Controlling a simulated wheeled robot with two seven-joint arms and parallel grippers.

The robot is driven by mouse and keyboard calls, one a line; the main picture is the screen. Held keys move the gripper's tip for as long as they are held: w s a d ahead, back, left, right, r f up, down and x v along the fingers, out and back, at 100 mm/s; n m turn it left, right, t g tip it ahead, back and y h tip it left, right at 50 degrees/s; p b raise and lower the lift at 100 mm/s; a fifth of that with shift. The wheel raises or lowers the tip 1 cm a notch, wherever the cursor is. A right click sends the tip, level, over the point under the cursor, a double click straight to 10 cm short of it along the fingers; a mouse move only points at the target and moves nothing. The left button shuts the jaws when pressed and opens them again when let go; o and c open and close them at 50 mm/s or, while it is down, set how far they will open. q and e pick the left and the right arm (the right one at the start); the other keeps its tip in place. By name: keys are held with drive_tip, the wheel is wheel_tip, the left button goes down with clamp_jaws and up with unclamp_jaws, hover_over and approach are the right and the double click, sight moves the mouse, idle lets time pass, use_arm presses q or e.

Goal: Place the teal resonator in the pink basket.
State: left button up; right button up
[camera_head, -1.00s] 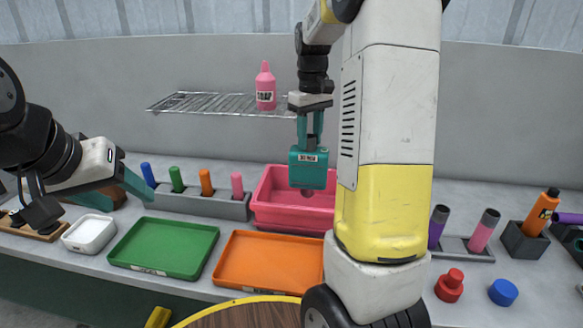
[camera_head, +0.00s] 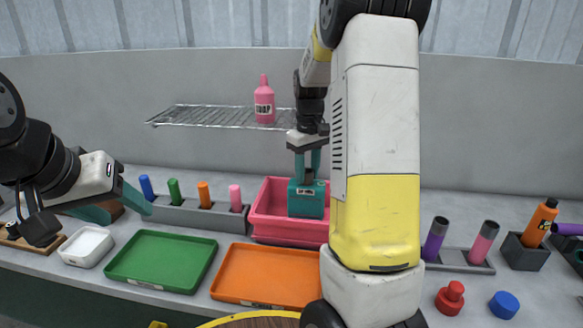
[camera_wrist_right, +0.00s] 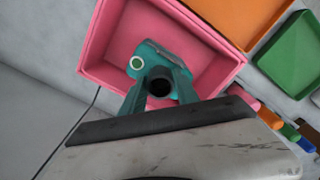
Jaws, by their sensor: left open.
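The teal resonator (camera_head: 306,199) is a boxy part with a label, held upright within the outline of the pink basket (camera_head: 270,228). My right gripper (camera_head: 307,176) is shut on its top from above. In the right wrist view the resonator (camera_wrist_right: 166,60) sits between the teal fingers of my right gripper (camera_wrist_right: 158,88), over the inside of the pink basket (camera_wrist_right: 96,68). I cannot tell whether it touches the basket floor. My left gripper (camera_head: 124,204) is open and empty at the left, above the counter.
A wire shelf (camera_head: 215,117) with a pink soap bottle (camera_head: 264,100) is above and behind the basket. Green (camera_head: 162,260) and orange (camera_head: 266,274) trays lie in front. A grey rack (camera_head: 185,213) with coloured cylinders stands left of the basket. My right arm hides the basket's right end.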

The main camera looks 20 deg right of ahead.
drive_tip(key=o, duration=0.3)
drive_tip(key=shift+r, duration=0.1)
wheel_tip(320, 180, up, 12)
drive_tip(key=shift+s+a+m+t+y, duration=0.45)
drive_tip(key=shift+s+a+t, duration=1.05)
drive_tip(key=shift+s, duration=2.25)
drive_tip(key=shift+s+a+m+t+y, duration=0.3)
drive_tip(key=shift+s+a+m+t, duration=0.3)
drive_tip(key=shift+s+a, duration=2.5)
drive_tip(key=shift+s+a+m+t+y, duration=0.45)
drive_tip(key=shift+s+a+t, duration=0.65)
drive_tip(key=shift+s, duration=3.35)
